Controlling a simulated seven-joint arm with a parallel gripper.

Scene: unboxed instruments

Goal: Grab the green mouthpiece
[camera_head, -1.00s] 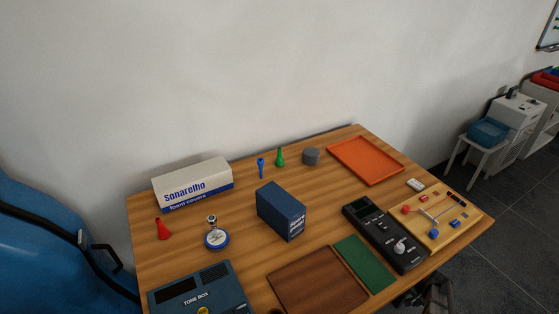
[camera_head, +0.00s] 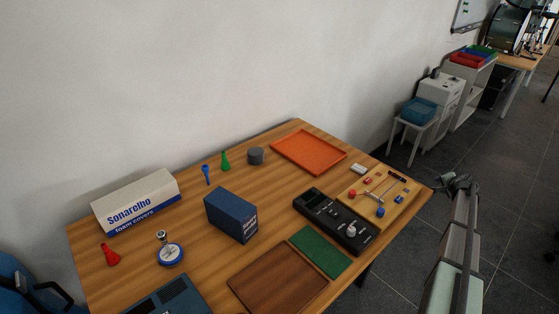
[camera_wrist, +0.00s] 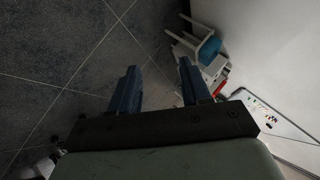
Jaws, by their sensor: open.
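The green mouthpiece (camera_head: 225,161) stands upright near the table's back edge in the head view, wider at its base. A blue mouthpiece (camera_head: 206,174) stands close to its left, and a red one (camera_head: 110,254) is at the table's left side. My gripper (camera_wrist: 159,68) shows in the wrist view with its two dark blue fingers apart and nothing between them. It points at the floor and a white stool, away from the table. In the head view my arm is off the table's right side, far from the green mouthpiece, which is not in the wrist view.
A grey cylinder (camera_head: 256,155) stands just right of the green mouthpiece. An orange tray (camera_head: 308,153) lies at the back right. The wall is close behind.

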